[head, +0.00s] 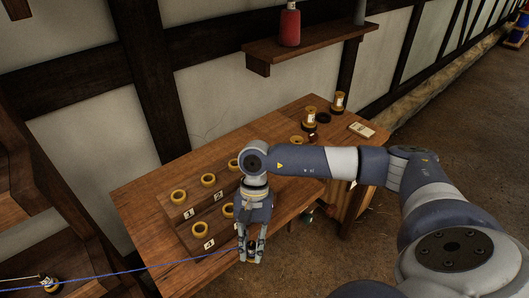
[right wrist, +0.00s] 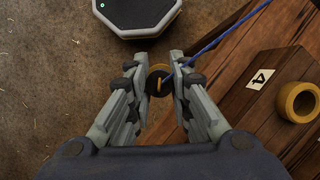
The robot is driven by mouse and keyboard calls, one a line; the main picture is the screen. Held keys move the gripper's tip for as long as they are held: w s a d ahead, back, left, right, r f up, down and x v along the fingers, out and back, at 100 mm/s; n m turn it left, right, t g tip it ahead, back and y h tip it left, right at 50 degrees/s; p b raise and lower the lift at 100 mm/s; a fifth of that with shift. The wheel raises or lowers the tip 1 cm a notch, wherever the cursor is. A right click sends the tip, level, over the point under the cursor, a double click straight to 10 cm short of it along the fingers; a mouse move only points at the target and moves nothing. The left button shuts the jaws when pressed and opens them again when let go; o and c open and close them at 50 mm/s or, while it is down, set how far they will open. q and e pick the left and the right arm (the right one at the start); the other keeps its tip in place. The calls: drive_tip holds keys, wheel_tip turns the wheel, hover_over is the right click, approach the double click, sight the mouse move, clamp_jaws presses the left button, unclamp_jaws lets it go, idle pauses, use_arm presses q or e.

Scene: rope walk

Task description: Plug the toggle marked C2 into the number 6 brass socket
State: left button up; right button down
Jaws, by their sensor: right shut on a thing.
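My right gripper (head: 251,256) is shut on a small dark toggle (right wrist: 160,78) with a brass-coloured rim, held just off the bench's front edge. A blue cord runs left from it; no C2 mark is readable. The stepped wooden block has brass ring sockets in two rows: a back-row ring (head: 208,180) and a front-left ring (head: 200,229) show. The front-left one, with its number 4 card, also appears in the right wrist view (right wrist: 297,102), right of the gripper. The number 6 socket is not identifiable; my right arm covers the block's right part. My left gripper is out of view.
The workbench (head: 143,205) has clear wood left of the block. Brass-and-dark pieces (head: 310,114) and a pale card (head: 361,130) stand or lie at its right end. A spool-like piece (head: 49,284) sits lower left by the blue cord. A shelf (head: 310,43) hangs above.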

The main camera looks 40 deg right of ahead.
drive_tip(key=w+d+r+m+t+h+p, duration=0.2)
drive_tip(key=w+d+r+m+t, duration=0.8)
drive_tip(key=m, duration=1.4)
use_arm(q)
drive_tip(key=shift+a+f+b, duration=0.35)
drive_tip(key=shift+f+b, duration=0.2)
drive_tip(key=shift+b, duration=1.05)
use_arm(e)
drive_tip(key=shift+w+d+f+m+g, duration=0.2)
drive_tip(key=shift+w+f+g, duration=0.4)
drive_tip(key=shift+w+f, duration=0.2)
drive_tip(key=shift+w+d+f+m+g, duration=0.1)
drive_tip(key=shift+w+d+f+g, duration=0.1)
drive_tip(key=shift+w+f+g, duration=0.5)
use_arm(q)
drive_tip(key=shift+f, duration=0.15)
use_arm(e)
drive_tip(key=shift+f, duration=0.1)
use_arm(q)
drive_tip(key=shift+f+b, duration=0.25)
drive_tip(key=shift+b, duration=0.15)
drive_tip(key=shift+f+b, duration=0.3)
drive_tip(key=shift+b, duration=0.05)
